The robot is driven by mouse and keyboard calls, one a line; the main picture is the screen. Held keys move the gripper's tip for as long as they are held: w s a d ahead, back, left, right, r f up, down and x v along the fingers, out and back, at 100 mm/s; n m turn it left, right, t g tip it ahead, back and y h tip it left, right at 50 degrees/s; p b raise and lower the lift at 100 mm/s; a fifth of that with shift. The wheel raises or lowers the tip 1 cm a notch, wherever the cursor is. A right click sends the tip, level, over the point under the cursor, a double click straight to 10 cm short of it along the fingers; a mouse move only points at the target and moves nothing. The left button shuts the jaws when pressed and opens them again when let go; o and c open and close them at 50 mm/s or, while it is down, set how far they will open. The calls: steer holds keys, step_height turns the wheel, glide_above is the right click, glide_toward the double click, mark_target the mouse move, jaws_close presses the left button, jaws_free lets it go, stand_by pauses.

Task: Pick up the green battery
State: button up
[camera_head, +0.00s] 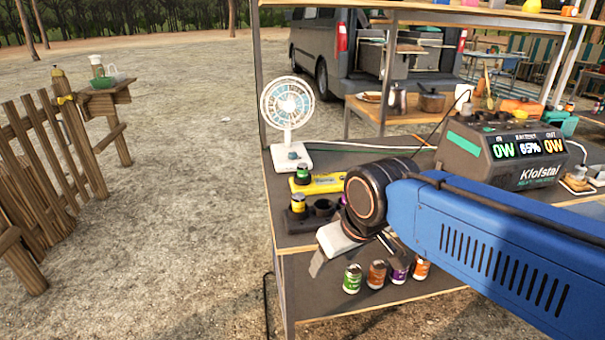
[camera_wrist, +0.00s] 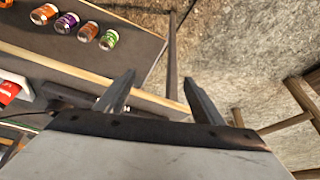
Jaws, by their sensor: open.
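A cylinder with a green label (camera_head: 352,279) stands at the left end of a row on the lower shelf; it also shows in the wrist view (camera_wrist: 109,39). I cannot tell for sure which is the green battery. My gripper (camera_wrist: 158,80) is open and empty, at the table's front left edge, apart from the row of cylinders. In the head view my arm and wrist hide part of the tabletop.
Orange (camera_head: 376,274) and purple (camera_head: 399,270) cylinders stand beside the green-labelled one. A black holder (camera_head: 297,222) with a yellow-banded cylinder is near the table edge. A white fan (camera_head: 287,105) and a power station (camera_head: 500,155) stand behind. Open ground lies left.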

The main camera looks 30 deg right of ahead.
steer(key=w+r+n, duration=0.2)
steer(key=w+r, duration=0.2)
steer(key=w+d+r+n+g, duration=0.1)
steer(key=w+r+n, duration=0.2)
steer(key=w+r, duration=0.2)
steer(key=w+d+r+n+g, duration=0.1)
steer(key=w+r+n, duration=0.1)
steer(key=w+r, duration=0.2)
steer(key=shift+w+d+r+h, duration=0.2)
steer(key=shift+w+r+h, duration=0.1)
steer(key=shift+r, duration=0.05)
steer(key=shift+c, duration=1.3)
step_height(320, 180, up, 9)
steer(key=n+g, duration=0.3)
steer(key=n, duration=0.7)
glide_above(303, 164)
steer(key=a, duration=0.2)
steer(key=shift+h, duration=0.4)
steer(key=f, duration=0.4)
steer(key=d+f, duration=0.1)
steer(key=f, duration=0.7)
steer(key=shift+s+d, duration=0.1)
steer(key=shift+d, duration=0.15)
steer(key=shift+d+f, duration=0.15)
steer(key=shift+f, duration=1.2)
steer(key=shift+d+f, duration=0.1)
steer(key=shift+f, duration=1.2)
jaws_close()
